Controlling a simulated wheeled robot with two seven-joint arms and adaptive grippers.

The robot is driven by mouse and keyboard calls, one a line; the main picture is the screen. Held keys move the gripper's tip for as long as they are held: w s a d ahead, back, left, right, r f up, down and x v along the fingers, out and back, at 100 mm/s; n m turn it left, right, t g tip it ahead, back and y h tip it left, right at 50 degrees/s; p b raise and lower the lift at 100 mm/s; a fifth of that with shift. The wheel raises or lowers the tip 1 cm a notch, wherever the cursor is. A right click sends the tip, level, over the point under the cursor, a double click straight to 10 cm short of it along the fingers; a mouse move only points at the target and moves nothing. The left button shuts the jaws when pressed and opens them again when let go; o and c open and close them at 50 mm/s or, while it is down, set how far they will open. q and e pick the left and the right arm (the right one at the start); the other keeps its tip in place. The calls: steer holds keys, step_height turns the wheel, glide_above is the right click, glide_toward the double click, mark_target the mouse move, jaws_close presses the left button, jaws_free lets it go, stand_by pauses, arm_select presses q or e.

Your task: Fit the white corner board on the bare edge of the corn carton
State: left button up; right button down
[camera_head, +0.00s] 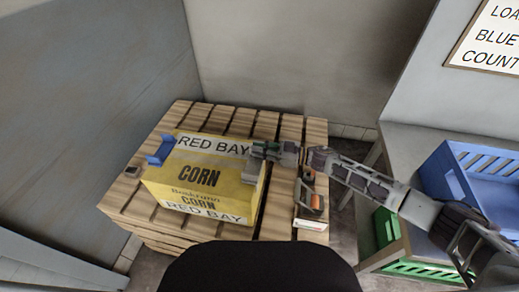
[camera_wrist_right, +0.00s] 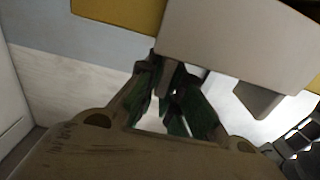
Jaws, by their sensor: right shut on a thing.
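The yellow corn carton (camera_head: 195,180) sits on the wooden pallet, its lettered top and front showing. My right gripper (camera_head: 258,150) is at the carton's upper right edge, shut on the white corner board (camera_head: 252,172). The board shows as a pale strip at that edge, partly hidden by the gripper. In the right wrist view the board (camera_wrist_right: 238,42) fills the upper right, with the green-padded fingers (camera_wrist_right: 172,98) at its lower edge and yellow carton (camera_wrist_right: 120,12) behind. I cannot tell whether the board is fully seated. My left gripper is not in view.
A blue corner board (camera_head: 162,150) sits on the carton's left edge. An orange-and-grey tool (camera_head: 312,203) lies on the pallet (camera_head: 285,225) to the right. A blue crate (camera_head: 465,175) and green crate (camera_head: 388,228) stand at right. Walls close in behind and left.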

steer(key=shift+f, duration=0.15)
steer(key=c, duration=1.5)
jaws_free()
steer(key=s+d, duration=0.2)
steer(key=d, duration=0.9)
steer(key=shift+s+d, duration=0.2)
steer(key=shift+d, duration=0.2)
